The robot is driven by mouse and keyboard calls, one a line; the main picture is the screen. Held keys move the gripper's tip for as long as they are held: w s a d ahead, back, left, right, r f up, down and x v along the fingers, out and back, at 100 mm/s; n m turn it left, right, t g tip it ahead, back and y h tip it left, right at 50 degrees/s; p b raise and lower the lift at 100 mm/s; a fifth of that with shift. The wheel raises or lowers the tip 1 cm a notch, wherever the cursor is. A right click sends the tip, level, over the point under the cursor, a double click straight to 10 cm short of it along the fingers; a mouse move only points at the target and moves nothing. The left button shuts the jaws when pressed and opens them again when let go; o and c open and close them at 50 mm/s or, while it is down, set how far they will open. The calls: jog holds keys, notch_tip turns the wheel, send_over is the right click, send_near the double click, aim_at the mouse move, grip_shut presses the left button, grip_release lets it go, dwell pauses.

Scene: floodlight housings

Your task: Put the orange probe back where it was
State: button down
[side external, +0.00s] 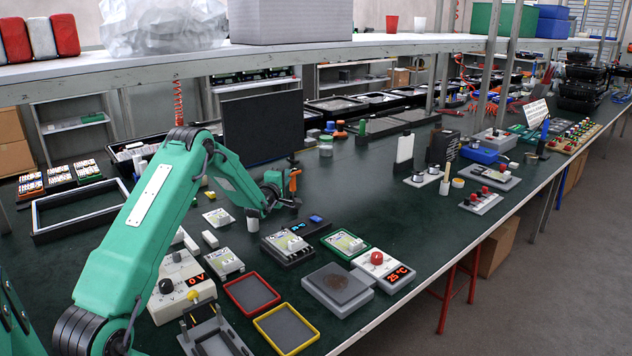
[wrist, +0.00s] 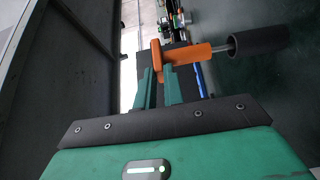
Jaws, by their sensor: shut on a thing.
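The orange probe (side external: 294,180) is held at the end of my gripper (side external: 287,190), above the green bench top and in front of the dark upright panel. In the wrist view, the probe (wrist: 190,53) has an orange body, a thin metal shaft and a dark cylinder at the right end. My green fingers (wrist: 160,80) are shut on its orange body. The probe lies roughly crosswise to the fingers in that view. In the side external view, part of it is hidden by my gripper. I cannot tell which spot it came from.
A dark upright panel (side external: 262,128) stands behind my gripper. A red-rimmed tray (side external: 252,293), a yellow-rimmed tray (side external: 286,330), a 0 V meter (side external: 180,283) and a 25°C unit (side external: 384,268) stand nearer. A shelf (side external: 300,52) runs above.

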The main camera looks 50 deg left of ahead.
jog(key=shift+f, duration=0.45)
jog(key=c, duration=1.5)
grip_release()
jog(key=shift+r, duration=0.2)
jog(key=v, duration=1.2)
jog(key=shift+f, duration=0.1)
